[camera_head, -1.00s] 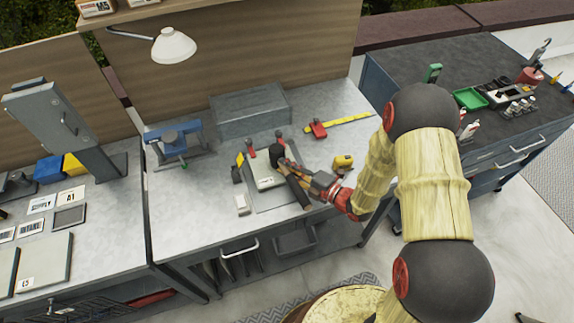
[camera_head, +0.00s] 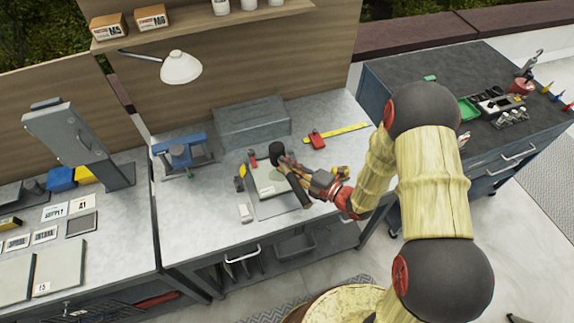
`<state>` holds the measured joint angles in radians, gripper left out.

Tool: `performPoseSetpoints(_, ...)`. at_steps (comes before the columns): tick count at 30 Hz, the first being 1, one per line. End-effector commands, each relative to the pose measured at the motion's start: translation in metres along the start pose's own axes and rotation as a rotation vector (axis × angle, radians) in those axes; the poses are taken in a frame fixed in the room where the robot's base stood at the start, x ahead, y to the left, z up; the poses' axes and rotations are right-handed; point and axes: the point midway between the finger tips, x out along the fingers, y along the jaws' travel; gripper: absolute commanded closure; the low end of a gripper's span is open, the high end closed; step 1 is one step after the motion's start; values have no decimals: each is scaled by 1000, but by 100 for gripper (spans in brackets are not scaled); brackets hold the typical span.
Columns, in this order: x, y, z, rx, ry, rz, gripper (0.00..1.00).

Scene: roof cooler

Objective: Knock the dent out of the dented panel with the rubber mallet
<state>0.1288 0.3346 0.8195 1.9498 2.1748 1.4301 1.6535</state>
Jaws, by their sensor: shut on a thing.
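My gripper (camera_head: 312,181) comes in from the right and is shut on the mallet. The mallet's black head (camera_head: 276,152) shows above the panel's far right edge. A dark bar crosses the panel's right side, and I cannot tell what it belongs to. Whether the head touches the panel is unclear, and the gripper hides part of the mallet.
A grey box (camera_head: 252,122) and a blue vise-like tool (camera_head: 183,155) stand behind. A small white block (camera_head: 245,213) sits at front left. A lamp (camera_head: 181,67) hangs above. Bench space left of the panel is clear.

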Motion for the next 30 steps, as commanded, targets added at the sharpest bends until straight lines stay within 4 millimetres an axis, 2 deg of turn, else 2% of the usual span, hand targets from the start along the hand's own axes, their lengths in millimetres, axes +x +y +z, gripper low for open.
performPoseSetpoints(1,-1,10,0,-1,0,2,100)
performPoseSetpoints(2,-1,11,0,-1,0,2,100)
performPoseSetpoints(11,0,3,0,0,0,1,100)
performPoseSetpoints(22,10,-83,4,2,0,1,100)
performPoseSetpoints(24,9,-74,4,-1,0,1,100)
performPoseSetpoints(30,8,-68,4,0,0,1,100)
